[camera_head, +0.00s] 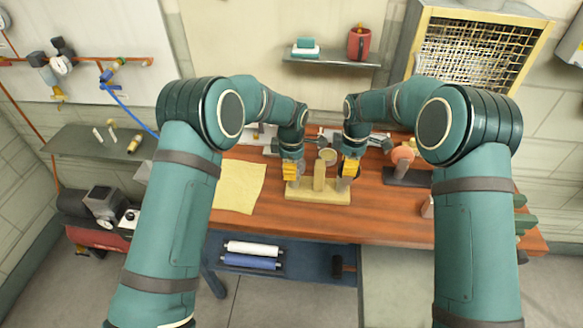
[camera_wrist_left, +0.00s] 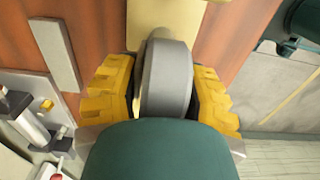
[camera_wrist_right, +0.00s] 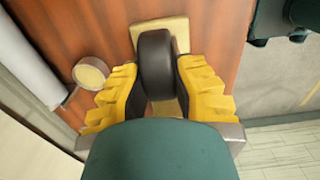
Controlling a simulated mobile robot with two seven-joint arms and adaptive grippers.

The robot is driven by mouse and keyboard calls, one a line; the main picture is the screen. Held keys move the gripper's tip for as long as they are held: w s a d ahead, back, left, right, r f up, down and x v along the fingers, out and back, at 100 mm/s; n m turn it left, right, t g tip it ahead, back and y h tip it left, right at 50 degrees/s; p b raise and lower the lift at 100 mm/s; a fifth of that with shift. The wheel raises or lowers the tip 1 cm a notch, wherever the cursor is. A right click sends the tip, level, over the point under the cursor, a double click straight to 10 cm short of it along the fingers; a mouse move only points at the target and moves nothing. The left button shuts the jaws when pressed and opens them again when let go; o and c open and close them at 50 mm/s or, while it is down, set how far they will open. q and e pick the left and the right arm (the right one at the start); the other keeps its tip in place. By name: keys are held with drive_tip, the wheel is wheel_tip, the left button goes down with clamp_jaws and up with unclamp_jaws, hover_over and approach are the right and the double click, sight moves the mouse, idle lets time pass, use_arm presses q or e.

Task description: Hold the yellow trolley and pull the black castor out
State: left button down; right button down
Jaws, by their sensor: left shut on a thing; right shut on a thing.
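The yellow trolley (camera_head: 320,197) is a pale block on the wooden bench, with an upright post in its middle. It also shows behind the wheels in the left wrist view (camera_wrist_left: 165,14) and the right wrist view (camera_wrist_right: 160,26). My left gripper (camera_head: 290,172) is at its left end, with its yellow fingers shut on a grey castor (camera_wrist_left: 167,78). My right gripper (camera_head: 349,168) is at its right end, shut on the black castor (camera_wrist_right: 157,62). The fingers hide parts of both castors, so I cannot tell how the black one is seated.
A yellow cloth (camera_head: 240,186) lies left of the trolley. An orange round thing on a dark stand (camera_head: 403,155) is on the right. A round pale-topped thing (camera_wrist_right: 90,74) stands near my right gripper. A shelf (camera_head: 332,61) with a red mug (camera_head: 359,43) hangs behind.

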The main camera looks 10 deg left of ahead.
drive_tip(key=shift+r, duration=2.65)
drive_tip(key=shift+r, duration=0.15)
drive_tip(key=shift+r, duration=1.85)
use_arm(q)
drive_tip(key=shift+c, duration=2.2)
unclamp_jaws()
